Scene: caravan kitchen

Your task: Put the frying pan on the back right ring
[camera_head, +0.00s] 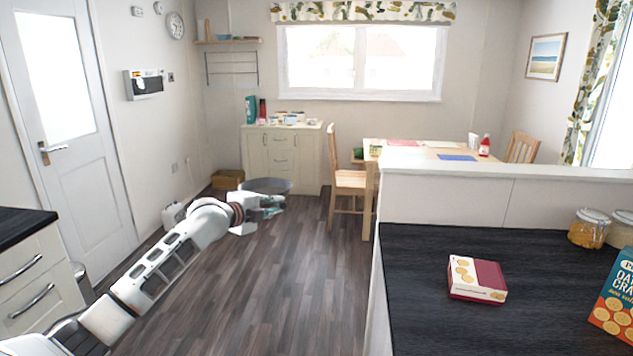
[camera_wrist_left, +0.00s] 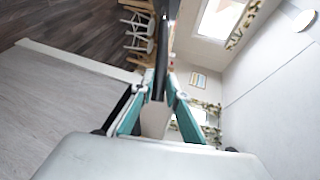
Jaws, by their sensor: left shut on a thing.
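My left gripper (camera_head: 268,204) is stretched forward over the floor in the head view. It is shut on the handle of the frying pan (camera_head: 264,185), a dark grey disc held up beyond the fingers and seen at a shallow angle. In the left wrist view the teal fingers of the left gripper (camera_wrist_left: 156,98) close on the handle, and the pan (camera_wrist_left: 164,35) shows as a narrow dark shape seen nearly edge-on. The hob and its back right ring are not in view. My right gripper is not in view.
A dark worktop (camera_head: 425,300) at the right carries a biscuit box (camera_head: 477,279), a cracker box (camera_head: 615,300) and jars (camera_head: 589,228). A drawer unit (camera_head: 38,280) stands at the left. A chair (camera_head: 347,185), table and cream cupboard (camera_head: 282,160) stand ahead. The floor (camera_head: 270,300) between is clear.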

